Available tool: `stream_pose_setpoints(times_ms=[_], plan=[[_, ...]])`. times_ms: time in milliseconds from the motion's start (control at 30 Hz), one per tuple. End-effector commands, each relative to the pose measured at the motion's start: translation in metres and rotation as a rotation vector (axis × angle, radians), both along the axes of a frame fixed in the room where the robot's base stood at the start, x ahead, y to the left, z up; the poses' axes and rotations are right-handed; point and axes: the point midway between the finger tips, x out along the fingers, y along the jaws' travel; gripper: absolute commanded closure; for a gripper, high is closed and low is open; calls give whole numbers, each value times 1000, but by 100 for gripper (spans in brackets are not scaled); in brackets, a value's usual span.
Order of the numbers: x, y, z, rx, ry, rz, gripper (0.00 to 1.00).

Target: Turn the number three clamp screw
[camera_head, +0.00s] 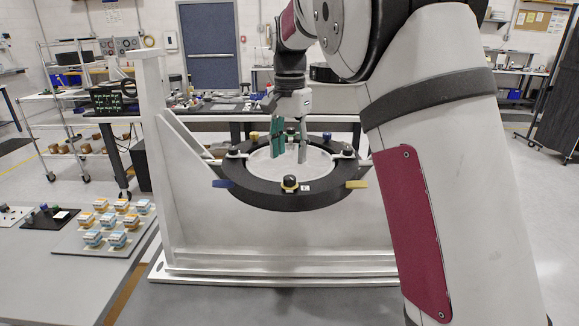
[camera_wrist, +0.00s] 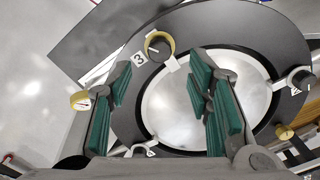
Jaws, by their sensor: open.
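The number three clamp screw (camera_wrist: 158,46) is a dark round knob with a yellow ring, on the black mirror ring beside a white tag reading 3 (camera_wrist: 138,58). The front knob (camera_head: 289,183) in the head view, with a small tag at its right, appears to be the same screw; its number is too small to read. My gripper (camera_wrist: 160,78) is open, with green finger pads spread over the pale mirror disc (camera_wrist: 175,110). In the head view my gripper (camera_head: 290,140) hangs above the disc, behind the front knob. The fingers hold nothing.
Other knobs sit around the black ring (camera_head: 265,198), one at the right of the wrist view (camera_wrist: 300,78). A white upright frame (camera_head: 155,120) stands at the left. A tray of small boxes (camera_head: 70,243) lies on the left table. My arm hides the right side.

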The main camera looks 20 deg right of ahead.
Motion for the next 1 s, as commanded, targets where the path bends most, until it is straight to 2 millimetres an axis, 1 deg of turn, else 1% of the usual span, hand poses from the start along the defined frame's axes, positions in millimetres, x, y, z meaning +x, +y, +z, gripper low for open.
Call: stream_pose_setpoints(times_ms=[33,100,200,300,433,800,867,967,1000], plan=[[1,0,11,0,-4,0,54],[1,0,24,-1,-4,0,54],[1,0,39,-1,-4,0,54],[1,0,50,-1,-2,0,54],[0,0,57,0,-1,0,54],[-2,0,59,2,-4,4,54],[-7,-2,62,6,-12,15,54],[-25,-6,72,20,-40,54,54],[-35,-8,76,28,-55,80,54]])
